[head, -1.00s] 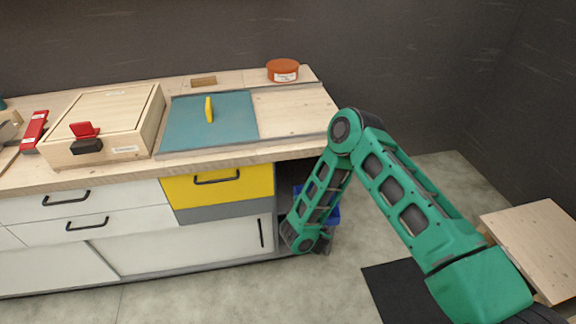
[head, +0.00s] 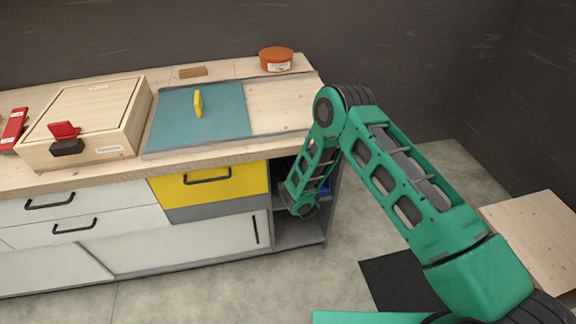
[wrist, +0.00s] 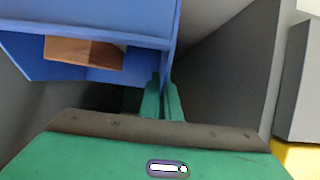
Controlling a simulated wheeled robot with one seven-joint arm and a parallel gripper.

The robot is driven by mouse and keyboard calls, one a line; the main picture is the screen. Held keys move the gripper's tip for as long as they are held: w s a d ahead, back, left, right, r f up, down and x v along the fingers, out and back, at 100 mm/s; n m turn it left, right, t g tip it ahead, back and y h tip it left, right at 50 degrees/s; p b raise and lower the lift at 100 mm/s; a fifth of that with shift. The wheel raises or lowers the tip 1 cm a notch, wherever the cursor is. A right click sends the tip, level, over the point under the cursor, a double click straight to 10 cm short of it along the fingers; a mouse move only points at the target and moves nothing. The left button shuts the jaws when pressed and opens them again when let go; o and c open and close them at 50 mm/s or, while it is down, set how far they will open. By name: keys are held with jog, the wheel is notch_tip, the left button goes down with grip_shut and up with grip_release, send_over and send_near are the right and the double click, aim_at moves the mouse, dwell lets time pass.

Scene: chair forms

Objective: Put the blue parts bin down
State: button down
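The blue parts bin (wrist: 100,18) fills the upper left of the wrist view, with a brown wooden block (wrist: 84,52) showing in it. My gripper (wrist: 163,88) has its two green fingers close together on the bin's edge wall, and looks shut on it. In the head view only a sliver of the blue bin (head: 291,163) shows behind my forearm, in the open bay at the right end of the cabinet. My gripper is hidden there by my arm. I cannot tell whether the bin touches a shelf.
The open bay's lower board (head: 298,235) is bare. The yellow drawer (head: 225,184) is beside the bay on the left. The worktop (head: 285,110) is above, with an orange round container (head: 276,60) and a blue-green mat (head: 225,115). A dark mat (head: 390,280) lies on the floor.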

jog(key=shift+r+x, duration=0.15)
jog(key=shift+x, duration=2.5)
jog(key=shift+r+x, duration=0.15)
jog(key=shift+x, duration=2.55)
jog(key=shift+w, duration=0.1)
jog(key=c, duration=2)
grip_release()
jog(key=shift+f, duration=0.1)
jog(key=v, duration=1.2)
